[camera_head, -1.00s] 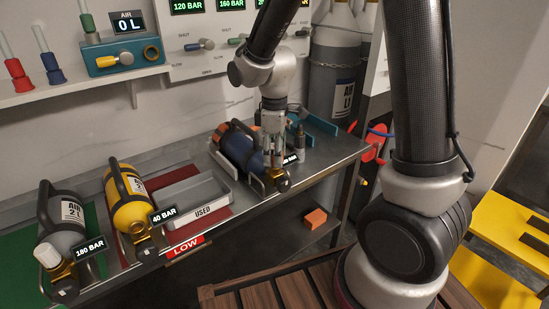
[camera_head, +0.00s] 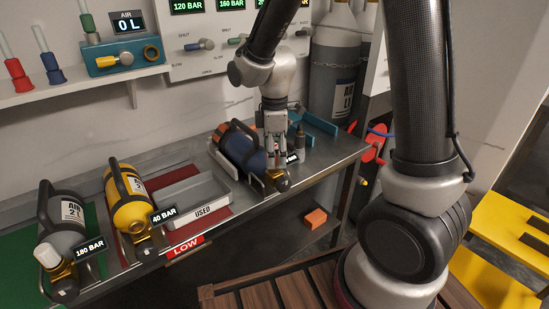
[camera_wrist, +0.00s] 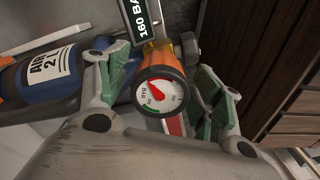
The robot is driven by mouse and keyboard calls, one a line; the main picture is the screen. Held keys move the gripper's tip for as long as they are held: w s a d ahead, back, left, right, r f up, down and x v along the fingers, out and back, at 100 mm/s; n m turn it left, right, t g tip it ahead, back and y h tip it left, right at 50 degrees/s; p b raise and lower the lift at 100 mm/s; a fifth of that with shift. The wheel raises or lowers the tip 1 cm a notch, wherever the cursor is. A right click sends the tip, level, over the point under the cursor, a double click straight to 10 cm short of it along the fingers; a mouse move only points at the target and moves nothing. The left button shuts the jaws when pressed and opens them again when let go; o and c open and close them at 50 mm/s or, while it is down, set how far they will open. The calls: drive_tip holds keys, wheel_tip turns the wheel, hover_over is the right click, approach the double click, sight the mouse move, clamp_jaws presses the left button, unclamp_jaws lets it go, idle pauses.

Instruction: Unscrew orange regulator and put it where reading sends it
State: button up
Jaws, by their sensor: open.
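The orange regulator (camera_wrist: 185,52) shows in the wrist view with a round white gauge (camera_wrist: 160,94) facing me and a "160 BA…" readout (camera_wrist: 142,18), cut off by the frame edge. It sits at the end of the blue air cylinder (camera_wrist: 60,75), which lies on the bench in the head view (camera_head: 242,150). My gripper (camera_head: 277,158) is pointing down over that end of the cylinder. Its green-padded fingers (camera_wrist: 160,100) are open, one on each side of the regulator, with gaps visible. In the head view the gripper largely hides the regulator.
A grey cylinder (camera_head: 63,215) lies on a green mat at left, reading 180 BAR. A yellow cylinder (camera_head: 128,205) reads 40 BAR. The tray marked USED (camera_head: 184,188) stands on a red mat near a red LOW sign (camera_head: 186,247). A teal holder (camera_head: 318,124) is behind.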

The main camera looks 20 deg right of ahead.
drive_tip(key=m, duration=2)
drive_tip(key=shift+m, duration=0.4)
drive_tip(key=m, duration=0.6)
drive_tip(key=shift+c, duration=0.5)
